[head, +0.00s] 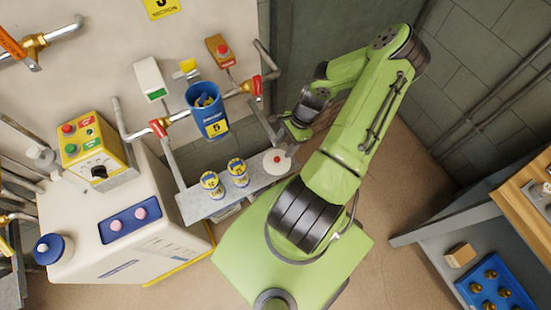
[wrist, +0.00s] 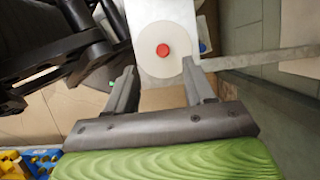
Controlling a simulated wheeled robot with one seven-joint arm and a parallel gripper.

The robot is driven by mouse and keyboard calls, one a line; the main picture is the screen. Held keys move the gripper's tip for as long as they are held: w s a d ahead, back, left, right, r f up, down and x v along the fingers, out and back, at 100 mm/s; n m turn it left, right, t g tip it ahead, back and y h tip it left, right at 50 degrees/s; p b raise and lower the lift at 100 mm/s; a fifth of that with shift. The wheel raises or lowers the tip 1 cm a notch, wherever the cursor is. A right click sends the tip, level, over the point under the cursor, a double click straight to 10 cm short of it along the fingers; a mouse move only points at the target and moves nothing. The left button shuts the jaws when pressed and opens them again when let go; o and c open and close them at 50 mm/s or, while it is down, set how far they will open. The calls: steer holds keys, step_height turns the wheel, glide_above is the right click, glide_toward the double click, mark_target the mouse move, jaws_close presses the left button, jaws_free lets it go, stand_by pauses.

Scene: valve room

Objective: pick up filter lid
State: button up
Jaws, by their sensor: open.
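The filter lid (head: 277,161) is a flat white disc with a small red knob at its middle. It lies at the right end of a narrow grey shelf (head: 197,205). In the wrist view the lid (wrist: 152,32) shows just beyond my fingertips, with its red knob facing the camera. My gripper (head: 289,142) is at the shelf's right end, close beside the lid. In the wrist view my gripper (wrist: 158,68) is open and empty between the fingers. The right fingertip overlaps the lid's lower right edge in the picture; I cannot tell whether it touches.
Two yellow-and-blue cans (head: 238,172) stand left of the lid on the shelf. A blue bin (head: 208,116) and pipes with red-handled valves are behind it. A white cabinet (head: 165,245) stands left. A workbench (head: 425,233) with a blue tray (head: 512,288) stands at the right.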

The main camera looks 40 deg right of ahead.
mark_target(278, 158)
steer(key=x, duration=0.2)
steer(key=b+x, duration=0.1)
steer(key=x, duration=0.2)
steer(key=b+x, duration=0.1)
steer(key=x, duration=0.2)
steer(key=shift+d+f, duration=0.15)
steer(key=shift+d, duration=0.25)
steer(key=shift+c, duration=0.4)
jaws_close()
